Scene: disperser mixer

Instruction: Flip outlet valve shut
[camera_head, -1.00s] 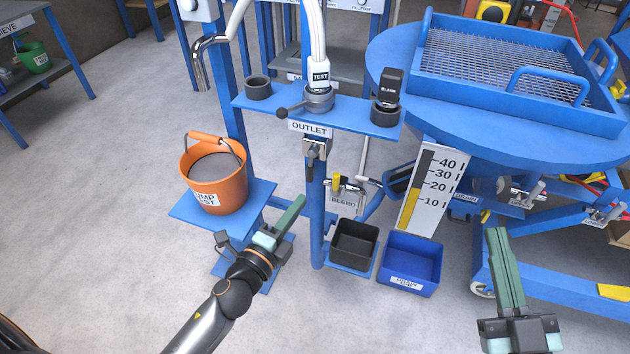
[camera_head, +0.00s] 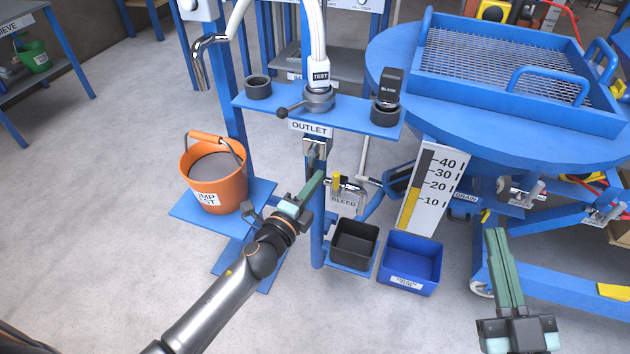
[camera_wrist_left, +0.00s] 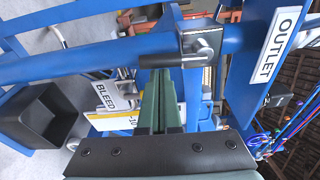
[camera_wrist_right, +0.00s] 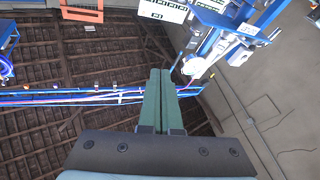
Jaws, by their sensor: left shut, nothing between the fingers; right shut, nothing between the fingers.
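The outlet valve (camera_head: 316,148) is a small metal block on the blue post, below the OUTLET label (camera_head: 309,127). In the left wrist view its metal body (camera_wrist_left: 203,42) sits on the post at the upper middle, beside the sideways OUTLET label. A short bar runs from it, just beyond the fingertips. My left gripper (camera_head: 318,177) is shut and empty, with its green fingertips just below the valve; contact cannot be told. The fingers also show in the left wrist view (camera_wrist_left: 161,80). My right gripper (camera_head: 497,235) is shut and empty, away at the lower right.
An orange bucket (camera_head: 213,187) stands on a blue shelf (camera_head: 258,195) left of my left gripper. The BLEED valve (camera_head: 344,196), a black bin (camera_head: 366,231) and a blue bin (camera_head: 411,262) are to the right. A blue round table (camera_head: 480,128) fills the upper right.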

